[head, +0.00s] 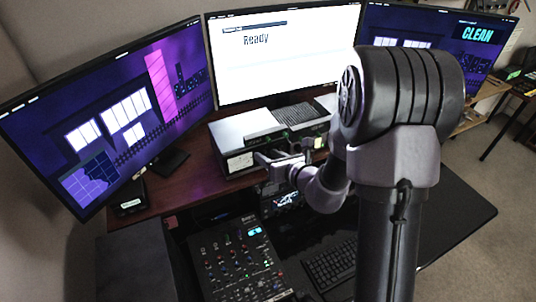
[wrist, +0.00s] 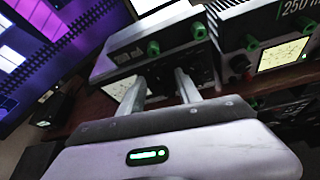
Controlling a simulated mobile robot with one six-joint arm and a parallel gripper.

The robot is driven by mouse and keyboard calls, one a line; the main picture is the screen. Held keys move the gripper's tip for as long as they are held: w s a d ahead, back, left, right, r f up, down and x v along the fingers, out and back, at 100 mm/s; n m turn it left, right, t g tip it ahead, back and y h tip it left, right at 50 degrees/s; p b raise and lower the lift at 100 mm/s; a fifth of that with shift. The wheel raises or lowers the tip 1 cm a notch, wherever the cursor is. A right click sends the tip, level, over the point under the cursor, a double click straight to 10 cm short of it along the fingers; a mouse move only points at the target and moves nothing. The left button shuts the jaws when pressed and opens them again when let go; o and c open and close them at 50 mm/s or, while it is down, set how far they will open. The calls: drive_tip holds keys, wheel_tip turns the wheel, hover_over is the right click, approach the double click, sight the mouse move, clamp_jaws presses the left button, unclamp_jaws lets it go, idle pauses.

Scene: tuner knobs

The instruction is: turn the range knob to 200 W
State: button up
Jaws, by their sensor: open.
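In the head view my gripper (head: 268,159) is close before the box. I cannot tell whether the fingers touch it. The range knob's marking and pointer are unreadable, and the fingers partly cover the panel.
A second box (wrist: 262,45) with a meter, green knobs and a red knob stands close on the right. Monitors stand behind, including the left one (head: 110,105). A mixer (head: 235,262) and a keyboard (head: 332,265) lie in front, below.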

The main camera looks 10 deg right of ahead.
clamp_jaws()
drive_tip(key=shift+d+m+y+p, duration=0.2)
drive_tip(key=shift+m+y+p, duration=0.45)
drive_tip(key=shift+m, duration=0.25)
drive_tip(key=m+y, duration=0.2)
drive_tip(key=m, duration=0.1)
drive_tip(key=shift+d+f, duration=0.15)
drive_tip(key=shift+f, duration=0.05)
drive_tip(key=shift+m+t, duration=0.3)
drive_tip(key=shift+m, duration=0.1)
